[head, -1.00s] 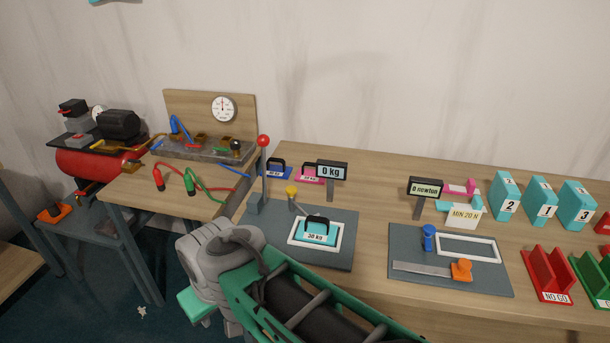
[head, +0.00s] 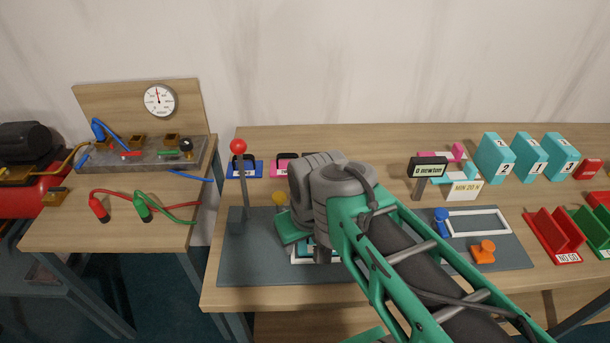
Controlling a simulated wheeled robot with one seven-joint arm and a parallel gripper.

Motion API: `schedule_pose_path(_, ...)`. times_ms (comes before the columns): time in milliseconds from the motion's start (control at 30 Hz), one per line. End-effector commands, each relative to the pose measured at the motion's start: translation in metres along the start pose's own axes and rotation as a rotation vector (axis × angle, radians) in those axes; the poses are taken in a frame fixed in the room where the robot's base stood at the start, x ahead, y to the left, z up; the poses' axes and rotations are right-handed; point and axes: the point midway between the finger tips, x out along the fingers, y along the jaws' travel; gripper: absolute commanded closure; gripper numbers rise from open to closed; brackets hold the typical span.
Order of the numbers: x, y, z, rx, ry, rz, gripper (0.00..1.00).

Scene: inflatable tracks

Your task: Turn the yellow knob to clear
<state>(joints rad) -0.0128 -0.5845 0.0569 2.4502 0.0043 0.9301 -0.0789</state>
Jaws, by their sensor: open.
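The yellow knob (head: 279,197) stands on a short stem on the dark grey mat (head: 240,265), just right of the lever with the red ball (head: 238,147). My gripper (head: 308,248) is open, pointing down over the mat, right of and in front of the knob. It is apart from the knob in the picture; the depth gap is hard to tell. My wrist and green arm cover most of the weighing plate (head: 303,257), its teal weight and the kg display. My fingertips are mostly hidden.
A newton display (head: 427,167) stands right of my wrist. A second mat (head: 515,255) holds a blue knob (head: 441,220) and an orange block (head: 482,252). The left mat's front is clear.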

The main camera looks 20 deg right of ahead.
Motion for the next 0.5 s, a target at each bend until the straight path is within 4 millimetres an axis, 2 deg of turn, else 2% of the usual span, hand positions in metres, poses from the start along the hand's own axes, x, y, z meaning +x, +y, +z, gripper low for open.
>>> schedule_pose_path(100,-0.011,0.002,-0.045,-0.229,-0.058,-0.013,0.42)
schedule_pose_path(167,-0.013,0.006,-0.075,-0.398,-0.099,-0.029,0.42)
schedule_pose_path(200,-0.011,0.009,-0.096,-0.519,-0.127,-0.045,0.42)
schedule_pose_path(300,0.0,0.015,-0.141,-0.806,-0.186,-0.098,0.42)
schedule_pose_path(400,0.015,0.02,-0.172,-1.031,-0.222,-0.152,0.42)
schedule_pose_path(500,0.025,0.023,-0.188,-1.163,-0.237,-0.188,0.42)
